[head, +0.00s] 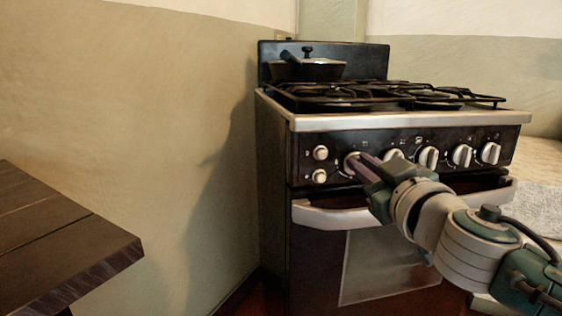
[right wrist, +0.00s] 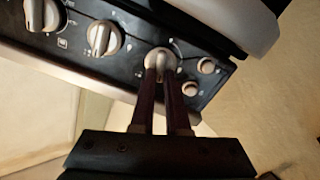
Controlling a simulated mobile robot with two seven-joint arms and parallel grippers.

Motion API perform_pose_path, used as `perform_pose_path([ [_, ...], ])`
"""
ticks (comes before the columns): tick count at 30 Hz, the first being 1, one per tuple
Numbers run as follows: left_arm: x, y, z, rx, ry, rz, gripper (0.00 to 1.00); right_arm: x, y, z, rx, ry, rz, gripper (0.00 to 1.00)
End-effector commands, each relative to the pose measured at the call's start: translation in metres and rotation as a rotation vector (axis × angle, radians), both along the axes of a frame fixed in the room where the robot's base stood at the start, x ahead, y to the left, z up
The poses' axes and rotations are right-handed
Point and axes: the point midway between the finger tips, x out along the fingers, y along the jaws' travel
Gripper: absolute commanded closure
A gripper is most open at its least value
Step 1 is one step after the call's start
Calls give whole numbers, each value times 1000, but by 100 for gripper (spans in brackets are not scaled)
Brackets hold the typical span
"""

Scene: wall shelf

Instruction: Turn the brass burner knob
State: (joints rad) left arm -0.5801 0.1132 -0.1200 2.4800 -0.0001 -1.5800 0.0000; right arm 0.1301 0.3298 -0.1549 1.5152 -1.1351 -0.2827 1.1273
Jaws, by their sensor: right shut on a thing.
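The stove's front panel carries a row of pale metal knobs. The leftmost large knob (head: 350,163) is partly covered by my right gripper (head: 361,162) in the head view. In the right wrist view the same knob (right wrist: 160,58) sits between the dark fingertips of my right gripper (right wrist: 160,74), which is shut on it. The knob's color looks pale silver to light brass, much like the others. My left gripper is in neither view.
Other knobs (head: 428,157) continue to the right, and two small round buttons (head: 320,153) are at the left. The oven handle (head: 335,216) juts out below. A lidded pan (head: 315,69) stands on the stove's back left. A dark wooden table (head: 65,240) is at the left.

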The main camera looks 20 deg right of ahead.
Motion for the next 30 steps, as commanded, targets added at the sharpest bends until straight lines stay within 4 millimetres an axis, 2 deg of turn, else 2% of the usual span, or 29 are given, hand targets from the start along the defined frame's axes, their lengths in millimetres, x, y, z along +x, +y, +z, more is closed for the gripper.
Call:
perform_pose_path([
  [30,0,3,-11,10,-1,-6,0,1,7,-7,-867,133,-1,100],
])
